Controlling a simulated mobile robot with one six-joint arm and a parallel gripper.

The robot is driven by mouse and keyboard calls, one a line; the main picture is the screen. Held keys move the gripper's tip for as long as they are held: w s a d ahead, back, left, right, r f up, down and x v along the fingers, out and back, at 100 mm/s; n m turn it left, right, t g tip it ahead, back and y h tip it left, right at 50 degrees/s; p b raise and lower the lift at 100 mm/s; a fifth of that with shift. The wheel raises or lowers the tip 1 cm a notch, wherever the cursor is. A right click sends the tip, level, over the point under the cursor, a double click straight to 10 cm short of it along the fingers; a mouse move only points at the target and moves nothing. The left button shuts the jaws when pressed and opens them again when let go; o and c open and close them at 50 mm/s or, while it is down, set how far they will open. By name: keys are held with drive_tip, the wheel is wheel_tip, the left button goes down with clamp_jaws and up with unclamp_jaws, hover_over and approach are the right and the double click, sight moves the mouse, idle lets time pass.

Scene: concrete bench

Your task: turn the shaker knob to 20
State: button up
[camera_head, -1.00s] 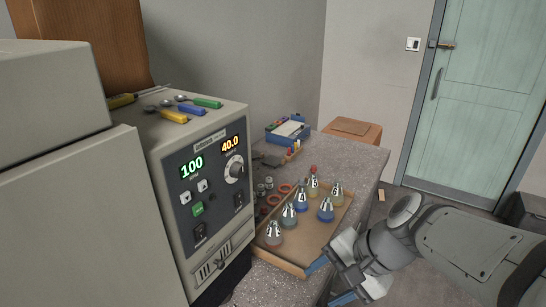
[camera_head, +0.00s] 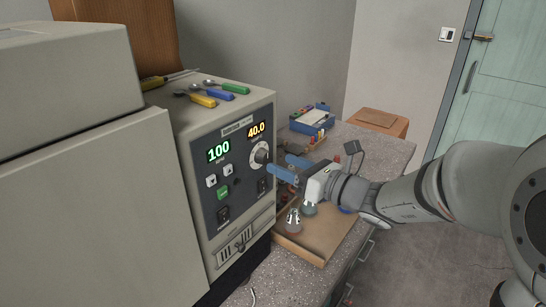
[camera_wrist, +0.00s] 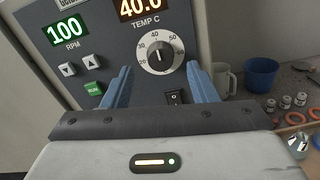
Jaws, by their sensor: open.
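The shaker (camera_head: 225,175) stands at the left of the bench with its control panel facing my arm. The displays read 100 RPM (camera_wrist: 66,30) and 40.0 (camera_wrist: 138,6). My gripper (camera_head: 290,168) is open with blue fingers pointing at the panel. In the wrist view the fingers (camera_wrist: 161,86) stand left and right of the knob, below its centre, apart from it.
A tray with flasks (camera_head: 292,220) lies on the bench under my arm. Up and down buttons (camera_wrist: 80,66), a green button (camera_wrist: 94,89) and a rocker switch (camera_wrist: 176,97) are close to the fingers. A mug (camera_wrist: 224,78) and blue cup (camera_wrist: 261,73) stand to the right.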

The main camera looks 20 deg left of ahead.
sight(267, 158)
drive_tip(key=shift+p+x, duration=0.35)
drive_tip(key=shift+x, duration=1.95)
drive_tip(key=shift+c, duration=0.2)
drive_tip(key=c, duration=0.9)
